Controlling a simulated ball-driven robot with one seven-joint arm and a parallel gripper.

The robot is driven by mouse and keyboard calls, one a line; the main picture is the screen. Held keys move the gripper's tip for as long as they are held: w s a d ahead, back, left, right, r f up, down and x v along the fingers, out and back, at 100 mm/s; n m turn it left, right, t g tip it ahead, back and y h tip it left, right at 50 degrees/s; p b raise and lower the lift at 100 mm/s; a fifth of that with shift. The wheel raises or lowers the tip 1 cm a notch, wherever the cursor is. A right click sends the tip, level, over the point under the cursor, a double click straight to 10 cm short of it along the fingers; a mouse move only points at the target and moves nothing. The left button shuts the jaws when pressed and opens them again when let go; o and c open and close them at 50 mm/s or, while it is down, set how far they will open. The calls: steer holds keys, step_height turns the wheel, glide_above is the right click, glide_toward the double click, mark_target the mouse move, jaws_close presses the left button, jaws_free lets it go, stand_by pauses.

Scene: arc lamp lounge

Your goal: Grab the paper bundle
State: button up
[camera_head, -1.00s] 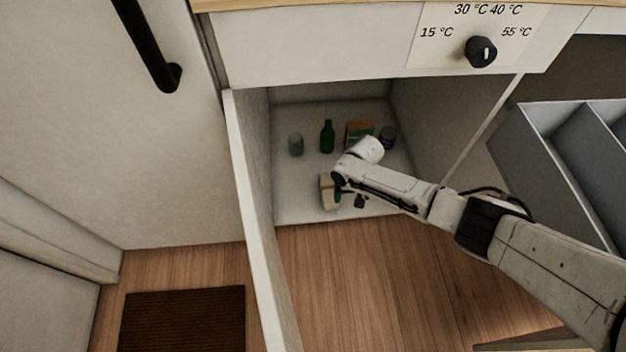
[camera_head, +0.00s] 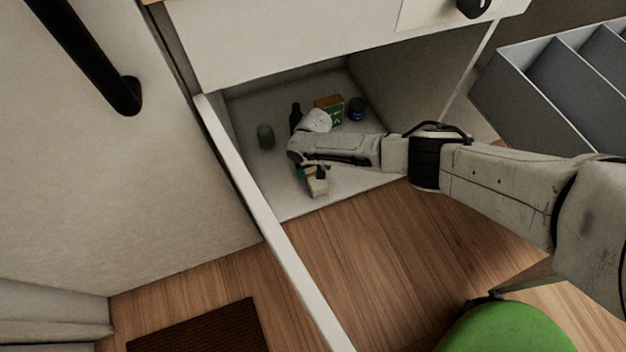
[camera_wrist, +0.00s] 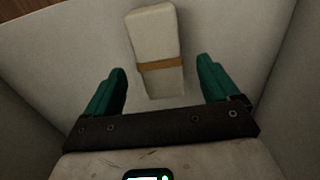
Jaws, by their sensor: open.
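The paper bundle (camera_wrist: 155,50) is a pale, oblong block with a tan band around it. In the wrist view it lies on the light cabinet floor, between and beyond the green fingertips of my gripper (camera_wrist: 161,78). The fingers are apart and do not touch it. In the head view the bundle (camera_head: 317,187) is at the front of the open cabinet. My gripper (camera_head: 312,172) is just over its rear end there, and the wrist partly hides this spot.
Behind my arm in the cabinet stand a grey-green glass (camera_head: 265,136), a dark green bottle (camera_head: 295,117), an orange and green box (camera_head: 329,108) and a dark blue jar (camera_head: 357,109). The open cabinet door (camera_head: 265,215) stands at the left. Grey compartments (camera_head: 520,95) are at the right.

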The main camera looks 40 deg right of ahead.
mark_target(314, 174)
steer(key=shift+d+f+b, duration=0.1)
steer(key=shift+f+b, duration=2.45)
steer(key=shift+f, duration=0.7)
steer(key=c, duration=1.2)
